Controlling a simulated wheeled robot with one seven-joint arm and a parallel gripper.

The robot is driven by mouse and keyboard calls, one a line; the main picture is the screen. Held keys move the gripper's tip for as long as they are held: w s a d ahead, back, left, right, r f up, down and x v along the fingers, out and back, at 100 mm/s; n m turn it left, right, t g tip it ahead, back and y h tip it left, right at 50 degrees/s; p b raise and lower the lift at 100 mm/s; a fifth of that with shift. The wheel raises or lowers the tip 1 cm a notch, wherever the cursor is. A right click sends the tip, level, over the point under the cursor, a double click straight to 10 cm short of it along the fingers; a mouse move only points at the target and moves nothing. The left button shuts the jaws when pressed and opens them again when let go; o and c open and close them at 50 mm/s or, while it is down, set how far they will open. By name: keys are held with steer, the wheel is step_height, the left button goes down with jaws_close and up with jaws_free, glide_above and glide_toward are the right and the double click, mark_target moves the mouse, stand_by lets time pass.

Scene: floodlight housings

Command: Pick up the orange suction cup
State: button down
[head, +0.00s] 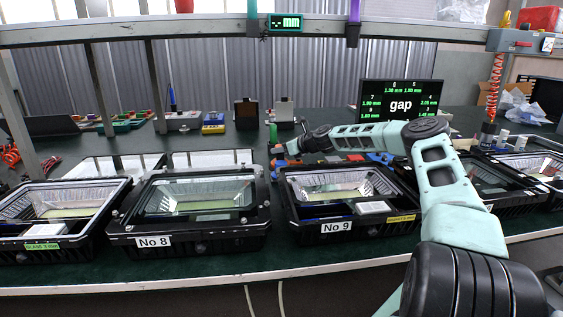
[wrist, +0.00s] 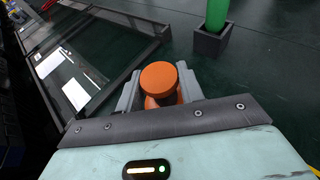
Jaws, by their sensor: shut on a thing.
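The orange suction cup (wrist: 158,80) shows in the wrist view, its round top facing the camera. It sits between the two grey fingers of my gripper (wrist: 159,92), which press on it from both sides. The lower part of the cup is hidden behind the gripper body, and I cannot tell whether it touches the bench. In the head view my gripper (head: 293,148) is small, reaching over the bench behind housings No 8 and No 9. I cannot make out the cup there for certain.
A green cylinder in a dark square holder (wrist: 208,42) stands close by at the right. A framed glass panel (wrist: 85,55) lies at the left. Black floodlight housings No 8 (head: 190,240) and No 9 (head: 350,220) line the front. An overhead rail (head: 200,30) crosses above.

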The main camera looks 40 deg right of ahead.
steer(key=shift+r, duration=0.15)
steer(key=shift+r, duration=0.85)
steer(key=r, duration=0.5)
steer(key=shift+s+d+r, duration=0.1)
steer(key=shift+d+r, duration=0.1)
steer(key=shift+r, duration=0.05)
steer(key=s+d, duration=0.9)
steer(key=d, duration=0.6)
steer(key=shift+s+f, duration=0.1)
steer(key=c, duration=1.4)
jaws_free()
steer(key=shift+c, duration=0.2)
jaws_close()
